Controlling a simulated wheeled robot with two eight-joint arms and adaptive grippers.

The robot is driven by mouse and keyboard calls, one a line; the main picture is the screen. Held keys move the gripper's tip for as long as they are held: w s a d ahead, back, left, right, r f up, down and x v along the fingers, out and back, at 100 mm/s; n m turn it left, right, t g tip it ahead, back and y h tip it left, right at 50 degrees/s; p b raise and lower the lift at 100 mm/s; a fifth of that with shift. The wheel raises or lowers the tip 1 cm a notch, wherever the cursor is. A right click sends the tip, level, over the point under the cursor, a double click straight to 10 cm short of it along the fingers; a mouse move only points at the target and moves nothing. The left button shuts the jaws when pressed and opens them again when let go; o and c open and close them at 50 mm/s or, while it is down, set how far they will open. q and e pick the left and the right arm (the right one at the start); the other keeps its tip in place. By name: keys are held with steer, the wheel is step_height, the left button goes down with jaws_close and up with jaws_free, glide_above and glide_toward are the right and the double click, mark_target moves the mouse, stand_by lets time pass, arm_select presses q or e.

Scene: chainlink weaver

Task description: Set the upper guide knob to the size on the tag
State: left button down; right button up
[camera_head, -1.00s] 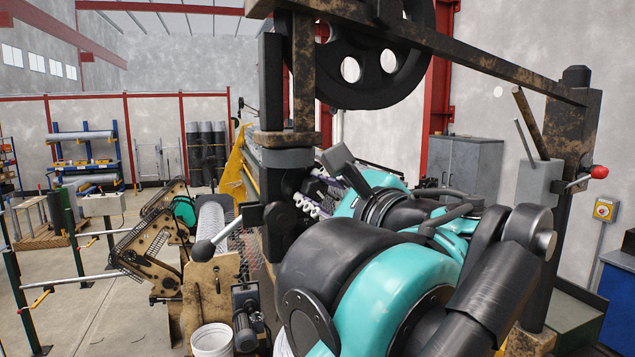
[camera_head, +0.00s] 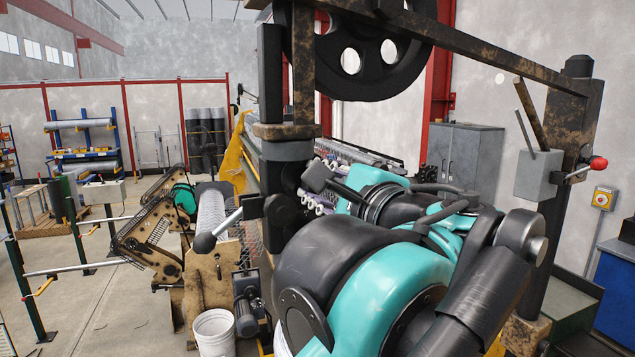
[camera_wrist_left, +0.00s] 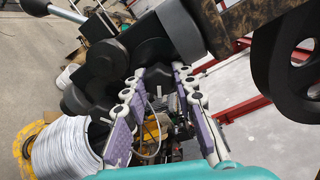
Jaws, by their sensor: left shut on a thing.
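My left gripper (camera_wrist_left: 159,76) has its purple, white-jointed fingers around a black knob (camera_wrist_left: 155,75) on the dark guide column, seen in the left wrist view. The fingers are shut on it and hide part of it. In the head view, the gripper (camera_head: 310,199) is beside the black column (camera_head: 272,120), mostly hidden behind my teal and black arm. The knob's scale or pointer cannot be read. No tag with a legible size shows in these views. My right gripper is out of view.
A large black handwheel (camera_head: 352,62) hangs above. A lever with a black ball (camera_head: 205,243) juts left from the column. A white bucket (camera_head: 213,333) stands below. A grey box with a red-ended lever (camera_head: 599,163) is at right.

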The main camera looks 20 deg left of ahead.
arm_select(q)
steer(key=shift+f, duration=0.1)
steer(key=c, duration=1.2)
jaws_free()
steer(key=shift+v, duration=3.95)
steer(key=a+f+n+g+h+b, duration=0.1)
steer(key=a+f+g+b, duration=0.3)
steer(key=f, duration=0.9)
steer(key=a+f+n+t+h+b, duration=0.15)
steer(key=f+b, duration=0.35)
steer(key=f, duration=0.8)
steer(key=a+f+n+g+h+b, duration=0.1)
steer(key=a+f+g+h+b, duration=0.3)
steer(key=f, duration=0.9)
steer(key=s+f+n+h+b, duration=0.1)
steer(key=f+n+b, duration=0.2)
steer(key=f, duration=1.2)
steer(key=s+f+n+h+b, duration=0.2)
steer(key=f+n+b, duration=0.2)
steer(key=f+b, duration=0.6)
steer(key=s+f+n+h+b, duration=0.2)
steer(key=f+b, duration=0.4)
steer(key=f, duration=1.4)
steer(key=shift+s+f+n+t+b, duration=0.1)
steer(key=shift+f+n+t+b, duration=0.25)
steer(key=shift+n, duration=0.3)
